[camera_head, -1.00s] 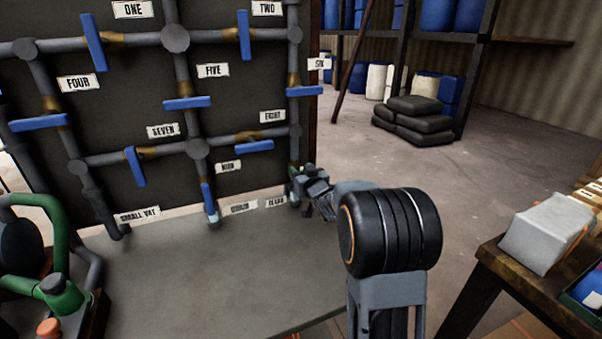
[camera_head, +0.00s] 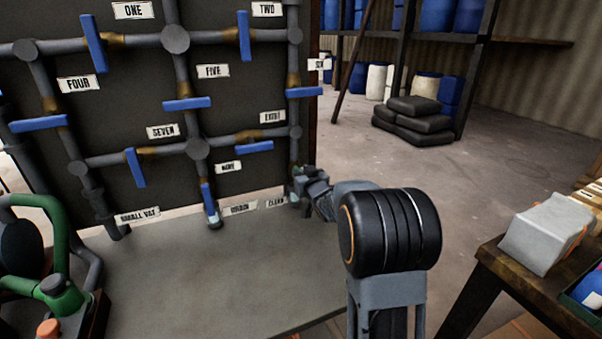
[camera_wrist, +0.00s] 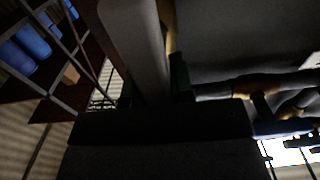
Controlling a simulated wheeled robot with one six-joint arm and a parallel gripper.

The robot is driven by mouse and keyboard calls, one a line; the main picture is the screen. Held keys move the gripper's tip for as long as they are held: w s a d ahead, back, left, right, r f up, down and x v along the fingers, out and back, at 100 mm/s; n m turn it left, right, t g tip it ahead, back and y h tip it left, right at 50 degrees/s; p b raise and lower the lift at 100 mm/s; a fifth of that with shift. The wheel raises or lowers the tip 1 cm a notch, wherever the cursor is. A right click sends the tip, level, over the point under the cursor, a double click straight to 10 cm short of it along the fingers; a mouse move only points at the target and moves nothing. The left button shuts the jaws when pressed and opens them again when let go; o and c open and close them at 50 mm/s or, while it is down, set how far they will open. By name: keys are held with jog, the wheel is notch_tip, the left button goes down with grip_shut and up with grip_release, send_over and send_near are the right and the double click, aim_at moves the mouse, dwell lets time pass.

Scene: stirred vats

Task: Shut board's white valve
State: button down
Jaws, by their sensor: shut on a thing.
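The dark board (camera_head: 250,80) with grey pipes fills the left of the head view. My gripper (camera_head: 299,184) is at the board's lower right corner, at the low end of the right-hand pipe (camera_head: 294,150). In the wrist view my gripper (camera_wrist: 152,90) is shut, its green-edged fingers on both sides of a pale bar (camera_wrist: 143,45), which looks like the white valve's handle. A brass part (camera_wrist: 170,25) shows behind the bar. The light there is dim. In the head view my gripper hides this handle, and its angle is hard to tell.
Several blue valve handles sit on the board, one (camera_head: 209,203) low and left of my gripper. A table (camera_head: 490,262) with a grey block (camera_head: 545,232) stands at right. Black sacks (camera_head: 412,122) lie behind. Floor is clear right of the board.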

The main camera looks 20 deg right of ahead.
jog(key=m, duration=0.1)
jog(key=m+p, duration=0.1)
jog(key=m, duration=0.1)
jog(key=shift+d+p, duration=0.3)
jog(key=shift+d, duration=0.1)
jog(key=shift+d+f+m+p, duration=0.35)
jog(key=shift+m+p, duration=0.5)
jog(key=shift+m, duration=1.6)
jog(key=shift+d+f+m+p, duration=0.2)
jog(key=shift+f+m+p, duration=0.5)
jog(key=shift+m, duration=1.8)
jog(key=shift+d+f+m+p, duration=0.25)
jog(key=shift+m+p, duration=0.75)
jog(key=shift+m, duration=1.45)
jog(key=c, duration=1)
grip_release()
